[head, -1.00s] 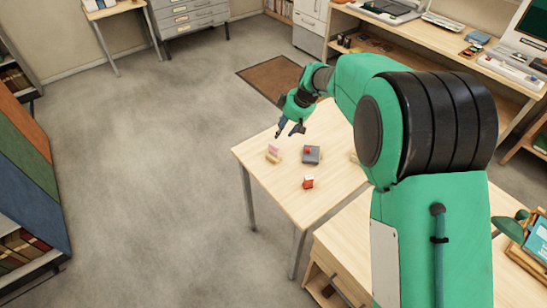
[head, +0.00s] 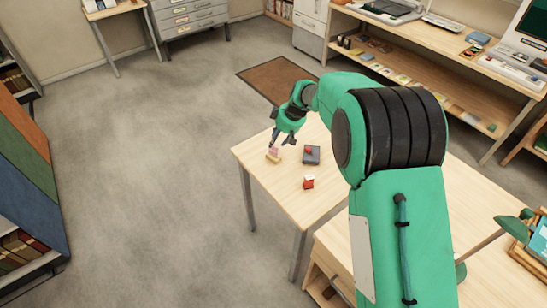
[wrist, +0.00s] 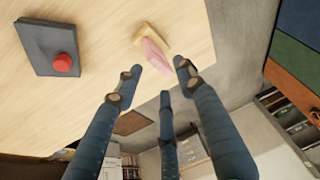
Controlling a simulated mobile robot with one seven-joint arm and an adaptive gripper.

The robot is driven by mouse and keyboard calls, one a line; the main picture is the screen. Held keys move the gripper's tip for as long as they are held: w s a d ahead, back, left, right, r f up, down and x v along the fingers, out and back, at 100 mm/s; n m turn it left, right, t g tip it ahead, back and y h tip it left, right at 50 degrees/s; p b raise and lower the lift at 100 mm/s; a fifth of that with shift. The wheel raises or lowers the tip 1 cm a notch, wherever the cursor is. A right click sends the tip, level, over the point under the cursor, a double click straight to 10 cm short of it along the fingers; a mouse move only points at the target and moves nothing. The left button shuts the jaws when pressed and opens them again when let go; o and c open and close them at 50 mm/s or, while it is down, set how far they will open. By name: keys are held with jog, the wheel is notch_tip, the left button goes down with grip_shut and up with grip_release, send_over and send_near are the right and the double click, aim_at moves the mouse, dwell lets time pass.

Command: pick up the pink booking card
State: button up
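The pink booking card (wrist: 156,54) stands in a small pale wooden holder (wrist: 150,35) near the table's edge. In the head view the card (head: 274,151) shows small, with the holder (head: 272,158) below it. My gripper (head: 282,143) is just above and beside the card. In the wrist view its fingers (wrist: 160,85) are spread apart, with nothing between them. The card's upper part reaches close to the fingertips. I cannot tell whether any finger touches it.
A dark grey pad with a red knob (wrist: 63,63) lies beside the holder on the light wooden table (head: 264,176). A small red and white object (head: 309,182) sits nearer the front. Open floor (head: 150,170) lies left of the table.

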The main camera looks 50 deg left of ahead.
aim_at(275, 145)
jog(key=shift+f, duration=0.15)
jog(key=b+x, duration=0.1)
jog(key=x, duration=0.2)
jog(key=shift+d+f, duration=0.15)
jog(key=shift+f, duration=0.1)
jog(key=shift+x, duration=0.85)
jog(key=shift+c, duration=0.3)
grip_shut()
